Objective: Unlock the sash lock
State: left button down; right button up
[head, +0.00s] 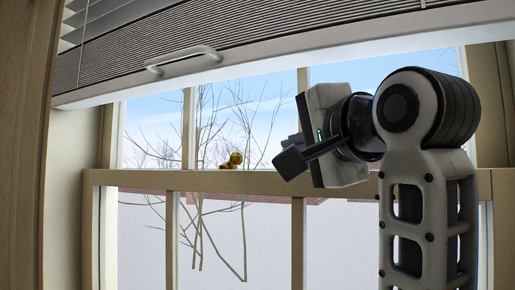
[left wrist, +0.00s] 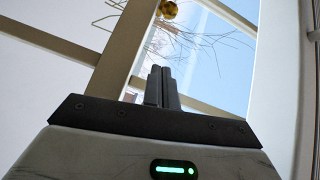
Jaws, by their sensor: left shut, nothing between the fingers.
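The sash lock (head: 234,159) is a small brass piece with a round knob. It sits on top of the window's meeting rail (head: 140,180). It also shows at the top edge of the left wrist view (left wrist: 169,9), partly cut off. My left gripper (head: 283,160) is in front of the window, to the right of the lock and apart from it. Its fingers are shut together and empty, as the left wrist view (left wrist: 160,78) shows. My right gripper is not in view.
A pleated blind (head: 200,45) with a white handle (head: 184,57) hangs above the rail. Vertical glazing bars (head: 298,235) divide the panes. The window frame stands at both sides. The space in front of the glass left of my arm looks clear.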

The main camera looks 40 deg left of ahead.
aim_at(231, 161)
pick_arm(q)
jog(key=s+a+f+p, duration=0.1)
jog(key=a, duration=0.5)
jog(key=shift+s, duration=0.2)
jog(key=shift+a, duration=0.15)
